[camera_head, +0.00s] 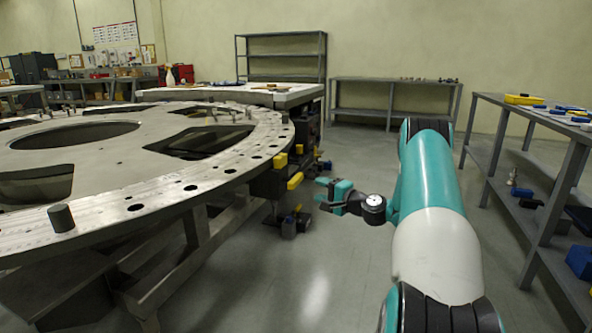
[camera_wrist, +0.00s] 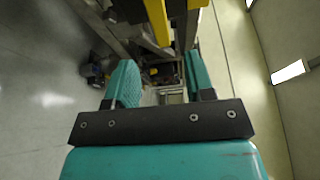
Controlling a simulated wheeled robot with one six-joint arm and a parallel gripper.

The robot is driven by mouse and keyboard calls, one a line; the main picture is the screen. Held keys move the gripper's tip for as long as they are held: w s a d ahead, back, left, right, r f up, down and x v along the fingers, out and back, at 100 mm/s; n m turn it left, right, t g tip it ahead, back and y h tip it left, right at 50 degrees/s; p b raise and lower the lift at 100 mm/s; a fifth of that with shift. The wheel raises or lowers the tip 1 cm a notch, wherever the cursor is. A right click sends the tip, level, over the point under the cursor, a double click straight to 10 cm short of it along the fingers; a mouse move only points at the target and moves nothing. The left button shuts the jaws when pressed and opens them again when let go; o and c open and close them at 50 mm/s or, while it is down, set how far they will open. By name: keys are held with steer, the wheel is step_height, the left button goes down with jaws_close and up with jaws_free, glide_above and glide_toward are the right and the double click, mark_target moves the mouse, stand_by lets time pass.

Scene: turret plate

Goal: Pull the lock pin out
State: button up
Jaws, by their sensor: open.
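The large round turret plate (camera_head: 150,190) fills the left of the head view, with holes along its rim. A dark grey cylindrical pin (camera_head: 62,218) stands upright in the rim at the near left. Yellow blocks, an upper one (camera_head: 281,160) and a lower one (camera_head: 295,181), sit on a dark mechanism at the plate's right edge. I cannot tell which part is the lock pin. My gripper (camera_head: 321,192) is open and empty, right of the yellow blocks and apart from them. In the wrist view, my gripper (camera_wrist: 160,75) faces a yellow bar (camera_wrist: 157,22) beyond its fingertips.
A grey shelf table (camera_head: 530,130) with yellow and blue items stands at the right. An empty rack (camera_head: 281,55) and a low bench (camera_head: 395,82) stand at the back. The floor (camera_head: 345,150) between plate and right table is mostly clear.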

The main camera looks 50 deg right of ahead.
mark_target(300, 181)
steer(key=w, duration=1.1)
steer(key=shift+s, duration=0.1)
jaws_close()
steer(key=shift+s+d+f+b, duration=0.1)
steer(key=shift+s+d+b, duration=0.2)
steer(key=shift+s, duration=0.35)
steer(key=shift+s+d+b, duration=0.15)
steer(key=shift+s+d, duration=0.15)
steer(key=shift+s, duration=0.7)
